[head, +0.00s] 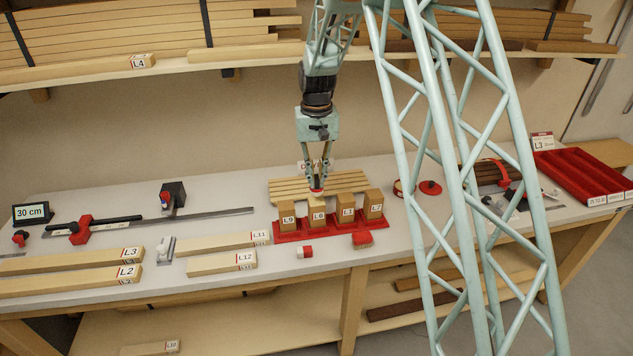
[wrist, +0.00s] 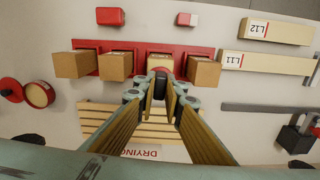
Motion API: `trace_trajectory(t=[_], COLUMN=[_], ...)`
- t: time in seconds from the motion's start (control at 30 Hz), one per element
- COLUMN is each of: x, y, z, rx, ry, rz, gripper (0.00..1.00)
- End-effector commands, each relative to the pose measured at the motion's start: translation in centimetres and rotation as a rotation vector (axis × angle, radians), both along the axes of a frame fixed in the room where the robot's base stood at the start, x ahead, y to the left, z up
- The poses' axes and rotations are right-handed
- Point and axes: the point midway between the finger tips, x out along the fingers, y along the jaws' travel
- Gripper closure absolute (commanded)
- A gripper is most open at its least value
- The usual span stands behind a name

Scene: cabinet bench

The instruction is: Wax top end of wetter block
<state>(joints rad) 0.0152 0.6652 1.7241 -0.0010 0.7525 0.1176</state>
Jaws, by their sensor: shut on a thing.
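Several tan wood blocks stand upright in a red rack (head: 291,237) at mid-bench. Their labels read L9 (head: 288,209), what looks like L0 or L8 (head: 318,209), L1 (head: 346,204) and L2 (head: 374,200). My gripper (head: 317,184) is shut on a small red-ended thing (head: 317,190), just above and behind the second block from the left. In the wrist view the held thing (wrist: 160,83) looks dark with a reddish end, beside that block (wrist: 160,63); contact cannot be told. An open round tin (head: 398,188) lies right of the rack, its red lid (head: 430,187) beside it.
A slatted drying rack (head: 285,188) lies behind the blocks. Boards L11 (head: 222,243) and L12 (head: 218,263) lie left. A red tray (head: 580,172) stands at far right.

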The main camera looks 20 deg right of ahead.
Motion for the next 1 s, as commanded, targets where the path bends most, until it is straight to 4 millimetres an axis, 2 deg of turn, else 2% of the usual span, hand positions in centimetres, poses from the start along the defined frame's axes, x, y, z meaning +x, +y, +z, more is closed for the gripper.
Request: trace_trajectory(t=[0.33, 0.83, 1.0], x=[0.0, 0.0, 0.1], y=[0.0, 0.0, 0.0], z=[2.1, 2.4, 3.1], rx=[0.000, 0.000, 0.000], ry=[0.000, 0.000, -0.001], rz=[0.000, 0.000, 0.000], gripper=[1.00, 1.00, 1.00])
